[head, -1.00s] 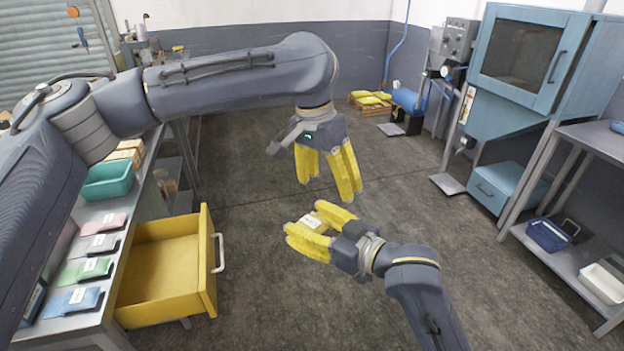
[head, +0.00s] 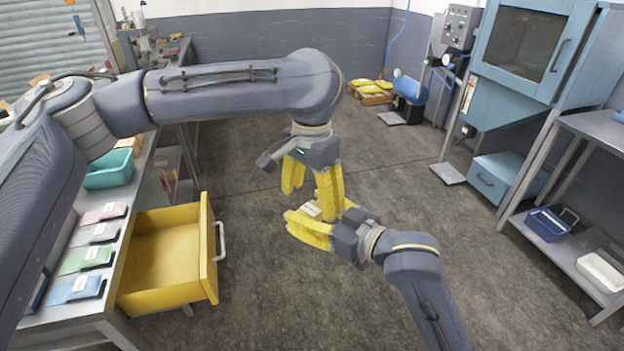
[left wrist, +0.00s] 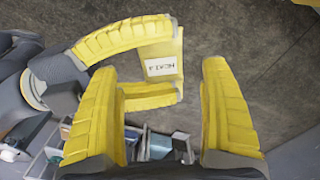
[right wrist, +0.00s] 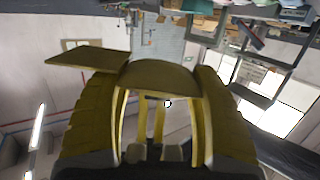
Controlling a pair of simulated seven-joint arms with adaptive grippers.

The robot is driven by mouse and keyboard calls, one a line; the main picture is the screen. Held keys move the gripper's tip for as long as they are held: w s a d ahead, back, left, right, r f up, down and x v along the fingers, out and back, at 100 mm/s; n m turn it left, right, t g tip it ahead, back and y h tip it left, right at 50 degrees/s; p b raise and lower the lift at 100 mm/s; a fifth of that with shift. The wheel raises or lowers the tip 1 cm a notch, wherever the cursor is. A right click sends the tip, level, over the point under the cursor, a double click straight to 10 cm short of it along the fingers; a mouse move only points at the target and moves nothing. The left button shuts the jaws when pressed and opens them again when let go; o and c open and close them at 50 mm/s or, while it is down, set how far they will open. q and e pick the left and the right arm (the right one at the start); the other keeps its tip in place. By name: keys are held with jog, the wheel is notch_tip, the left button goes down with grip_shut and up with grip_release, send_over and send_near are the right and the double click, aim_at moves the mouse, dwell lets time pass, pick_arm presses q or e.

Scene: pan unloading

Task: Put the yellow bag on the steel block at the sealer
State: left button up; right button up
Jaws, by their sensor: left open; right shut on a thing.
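The yellow bag (head: 310,210) with a white label is held in my right gripper (head: 303,225), which is shut on it over the open floor. In the left wrist view the bag (left wrist: 161,49) shows its label face between the right gripper's yellow fingers. My left gripper (head: 312,195) is open and points down just above and beside the bag; its fingers (left wrist: 162,120) look apart and empty. I cannot tell whether they touch the bag. A bench-top machine, possibly the sealer (head: 152,45), stands at the back left. I cannot make out the steel block.
An open yellow drawer (head: 208,250) juts from the left bench. On that bench lie pink, grey, green and blue packets (head: 85,258) and a teal bin (head: 108,170). A blue cabinet (head: 525,50) and a shelf with a blue tray (head: 548,224) stand right. The middle floor is clear.

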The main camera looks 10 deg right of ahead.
aim_at(312, 209)
pick_arm(q)
jog(key=shift+f, duration=2.5)
jog(key=c, duration=1.2)
jog(key=shift+c, duration=1.3)
pick_arm(e)
jog(key=o, duration=1.3)
